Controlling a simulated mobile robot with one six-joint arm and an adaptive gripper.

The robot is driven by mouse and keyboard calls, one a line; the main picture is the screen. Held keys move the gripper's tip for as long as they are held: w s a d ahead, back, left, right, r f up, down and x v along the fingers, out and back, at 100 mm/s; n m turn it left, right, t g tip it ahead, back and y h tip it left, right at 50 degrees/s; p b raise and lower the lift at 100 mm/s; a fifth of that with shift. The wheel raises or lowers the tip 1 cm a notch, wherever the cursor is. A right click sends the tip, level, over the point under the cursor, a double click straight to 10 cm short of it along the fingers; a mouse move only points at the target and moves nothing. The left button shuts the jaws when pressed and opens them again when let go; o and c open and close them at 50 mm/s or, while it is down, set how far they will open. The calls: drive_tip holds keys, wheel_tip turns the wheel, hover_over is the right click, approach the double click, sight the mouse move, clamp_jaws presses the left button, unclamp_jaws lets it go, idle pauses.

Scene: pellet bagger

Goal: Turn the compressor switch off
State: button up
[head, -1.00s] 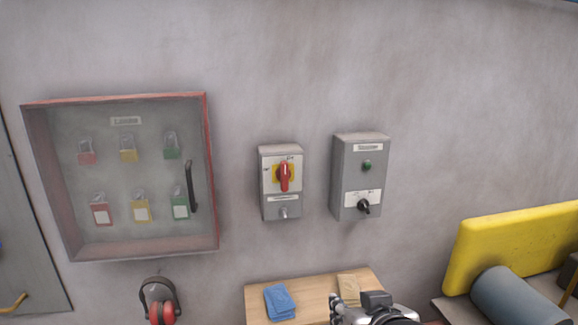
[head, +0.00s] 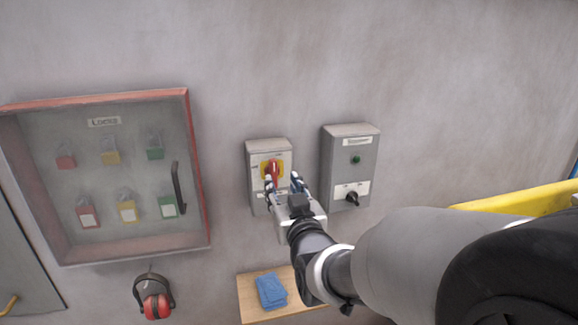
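Two grey switch boxes hang on the wall. The left box (head: 254,150) has a red rotary handle (head: 274,168) on a yellow plate, and the handle stands about upright. The right box (head: 345,143) has a small label I cannot read clearly, a green lamp (head: 356,160) and a black knob (head: 352,199). I cannot tell from the labels which one is the compressor switch. My gripper (head: 282,182) is in front of the left box, its fingers apart near the red handle with nothing visibly held. It hides the lower part of that box; contact with the handle is unclear.
A glass-fronted cabinet (head: 105,249) with several padlocks hangs at left. Red ear defenders (head: 156,306) hang below it. A small wooden shelf (head: 250,300) holds a blue cloth (head: 271,291). A yellow object (head: 520,200) is at right, partly behind my arm. The wall above the boxes is clear.

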sight(274, 167)
drive_tip(key=x, duration=1)
clamp_jaws()
